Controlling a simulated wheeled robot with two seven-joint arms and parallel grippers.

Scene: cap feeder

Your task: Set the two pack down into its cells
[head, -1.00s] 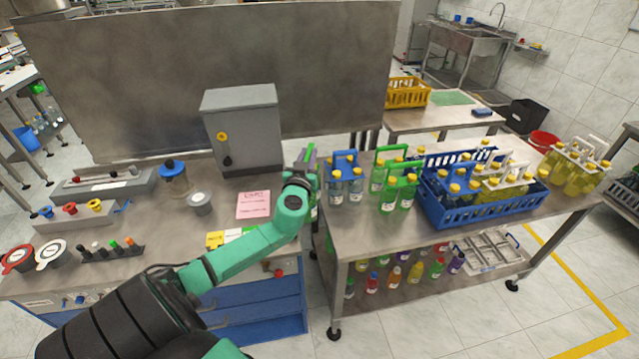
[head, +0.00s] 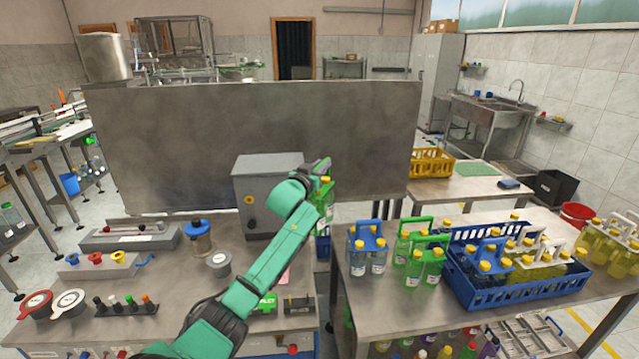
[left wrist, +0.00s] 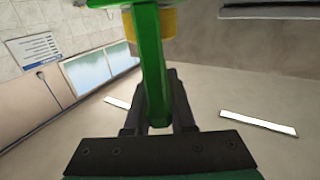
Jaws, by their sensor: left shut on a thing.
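My left gripper (head: 320,168) is raised in front of the upright grey panel. It is shut on the green handle of a two pack (head: 326,194), whose green bottle body shows partly behind my arm. In the left wrist view the green handle (left wrist: 150,70) stands between the two dark fingers, with a yellow cap (left wrist: 158,22) beyond it. The blue crate (head: 487,297) stands on the right table and holds packs of yellow-capped bottles with blue and white handles. Its free cells cannot be made out. My right gripper is not in view.
A blue-handled pack (head: 368,250) and green-handled packs (head: 424,262) stand left of the crate on the right table (head: 385,302). White-handled yellow bottles (head: 612,240) stand right of it. A grey box (head: 262,180) stands on the left bench. A gap separates the two tables.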

